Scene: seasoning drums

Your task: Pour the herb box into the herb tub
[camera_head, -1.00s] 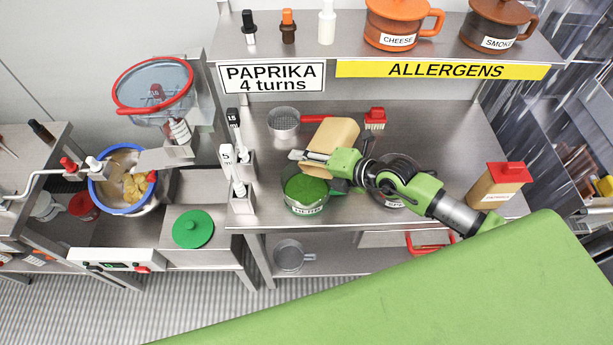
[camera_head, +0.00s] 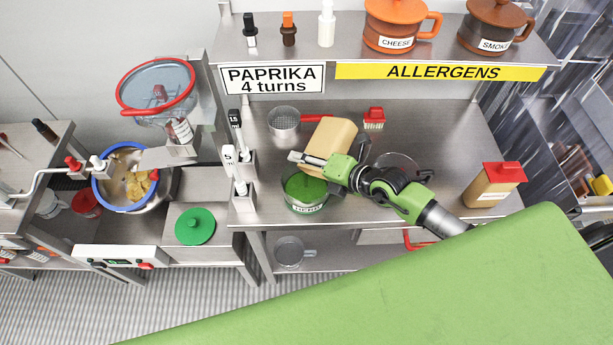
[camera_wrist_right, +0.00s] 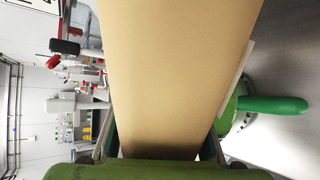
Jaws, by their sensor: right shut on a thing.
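The herb box is a plain tan carton (camera_head: 332,138), tilted above and just behind the herb tub. My right gripper (camera_head: 312,161) is shut on it, with one pale finger showing along its near side. In the right wrist view the box (camera_wrist_right: 178,70) fills the middle between my jaws. The herb tub (camera_head: 306,208) is a clear pot labelled HERB, holding green herb, on the counter below my gripper. Its green handle (camera_wrist_right: 272,104) shows in the right wrist view. The box's mouth is hidden, and I see no falling herb. My left gripper is not in view.
A red-capped tan box (camera_head: 495,184) stands at the right. Spoon holders (camera_head: 244,200) stand close left of the tub. A shelf (camera_head: 345,52) hangs above.

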